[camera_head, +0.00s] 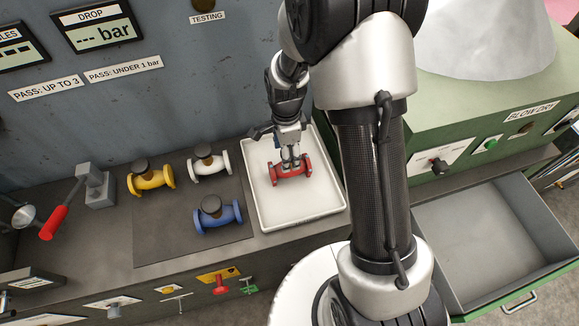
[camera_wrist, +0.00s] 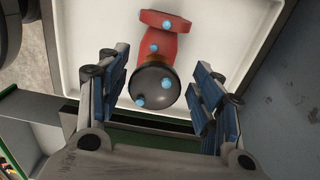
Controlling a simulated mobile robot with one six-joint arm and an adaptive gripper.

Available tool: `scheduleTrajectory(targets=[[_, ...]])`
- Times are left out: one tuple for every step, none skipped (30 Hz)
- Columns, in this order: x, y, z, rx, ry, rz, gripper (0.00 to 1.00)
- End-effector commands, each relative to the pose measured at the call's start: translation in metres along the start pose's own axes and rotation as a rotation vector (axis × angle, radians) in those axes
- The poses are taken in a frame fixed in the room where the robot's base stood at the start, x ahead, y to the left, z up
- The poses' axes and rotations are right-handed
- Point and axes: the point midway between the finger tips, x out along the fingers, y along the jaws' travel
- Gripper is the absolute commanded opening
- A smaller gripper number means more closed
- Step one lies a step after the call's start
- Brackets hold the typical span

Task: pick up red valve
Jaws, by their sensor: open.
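The red valve (camera_head: 291,172) is a flanged spool lying in the white tray (camera_head: 265,215). In the wrist view the red valve (camera_wrist: 155,48) shows a flange at the top and a dark round knob with several light blue dots. My gripper (camera_head: 290,160) is over the valve in the head view and hides part of it. In the wrist view my gripper (camera_wrist: 155,110) is open, with one blue-padded finger on each side of the knob. I see gaps between both fingers and the knob. How far the fingertips are above the tray is hard to tell.
Yellow (camera_head: 151,179), white (camera_head: 210,163) and blue (camera_head: 217,214) valves stand on a dark mat left of the tray. A lever with a red handle (camera_head: 54,222) is further left. A green machine (camera_head: 470,140) and an open, empty drawer (camera_head: 490,235) are at right.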

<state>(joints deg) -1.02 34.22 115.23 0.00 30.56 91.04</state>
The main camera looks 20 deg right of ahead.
Motion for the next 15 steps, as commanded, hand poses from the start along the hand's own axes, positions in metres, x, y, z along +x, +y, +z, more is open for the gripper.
scheduleTrajectory(targets=[[0.002, 0.0, 0.0, 0.0, 0.0, 0.0, 0.6], [0.003, 0.0, -0.001, 0.0, 0.0, 0.0, 0.6], [0.005, 0.001, -0.001, 0.0, 0.0, 0.0, 0.6], [0.008, 0.001, -0.002, 0.0, 0.0, 0.001, 0.6], [0.011, 0.001, -0.002, 0.001, 0.0, 0.001, 0.6], [0.016, 0.002, -0.004, 0.001, 0.0, 0.002, 0.6], [0.021, 0.003, -0.005, 0.001, 0.0, 0.002, 0.6], [0.026, 0.003, -0.006, 0.002, 0.0, 0.003, 0.6], [0.032, 0.004, -0.008, 0.002, 0.0, 0.004, 0.6], [0.037, 0.005, -0.009, 0.002, 0.0, 0.004, 0.6], [0.042, 0.004, -0.008, 0.0, 0.0, 0.003, 0.6], [0.047, 0.004, -0.008, 0.0, 0.0, 0.003, 0.6], [0.05, 0.004, -0.008, 0.0, 0.0, 0.003, 0.6], [0.052, 0.004, -0.008, 0.0, 0.0, 0.002, 0.6], [0.053, 0.004, -0.008, 0.0, 0.0, 0.001, 0.6]])
